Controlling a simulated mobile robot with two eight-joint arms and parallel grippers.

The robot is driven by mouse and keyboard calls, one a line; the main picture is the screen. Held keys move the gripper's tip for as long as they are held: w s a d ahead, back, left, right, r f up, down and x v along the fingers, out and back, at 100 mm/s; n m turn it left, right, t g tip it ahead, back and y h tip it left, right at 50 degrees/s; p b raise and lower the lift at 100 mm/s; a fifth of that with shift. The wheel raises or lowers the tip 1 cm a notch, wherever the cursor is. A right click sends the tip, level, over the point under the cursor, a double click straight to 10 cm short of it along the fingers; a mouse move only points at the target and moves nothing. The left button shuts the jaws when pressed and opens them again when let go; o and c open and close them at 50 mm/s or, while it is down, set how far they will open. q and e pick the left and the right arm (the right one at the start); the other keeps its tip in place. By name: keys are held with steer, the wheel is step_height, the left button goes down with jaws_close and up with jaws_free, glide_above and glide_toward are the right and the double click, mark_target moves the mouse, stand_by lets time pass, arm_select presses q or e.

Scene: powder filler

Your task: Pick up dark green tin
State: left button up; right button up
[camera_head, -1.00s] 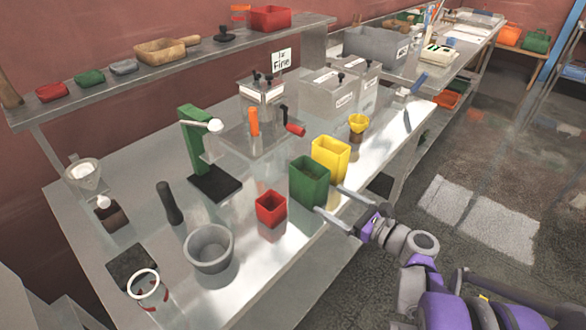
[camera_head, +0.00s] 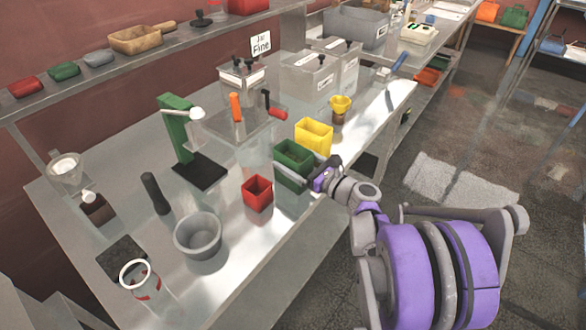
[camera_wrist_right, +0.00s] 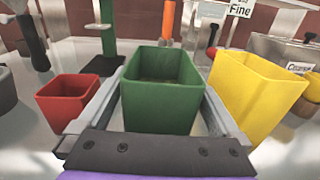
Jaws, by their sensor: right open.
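The dark green tin (camera_head: 290,172) is an open-topped square tin standing on the metal table near its front edge, between a red tin and a yellow tin. My right gripper (camera_head: 299,170) is open, with its fingers on either side of the green tin. In the right wrist view the green tin (camera_wrist_right: 160,100) stands between the two grey fingers of the right gripper (camera_wrist_right: 160,110); I cannot tell if either finger touches it. My left gripper is not in view.
The red tin (camera_head: 257,194) stands close on the left and the yellow tin (camera_head: 314,137) close behind on the right. A grey bowl (camera_head: 198,236) and a green stand (camera_head: 178,130) are further left. A shelf (camera_head: 120,62) runs along the wall.

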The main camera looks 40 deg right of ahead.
steer(key=c, duration=1.4)
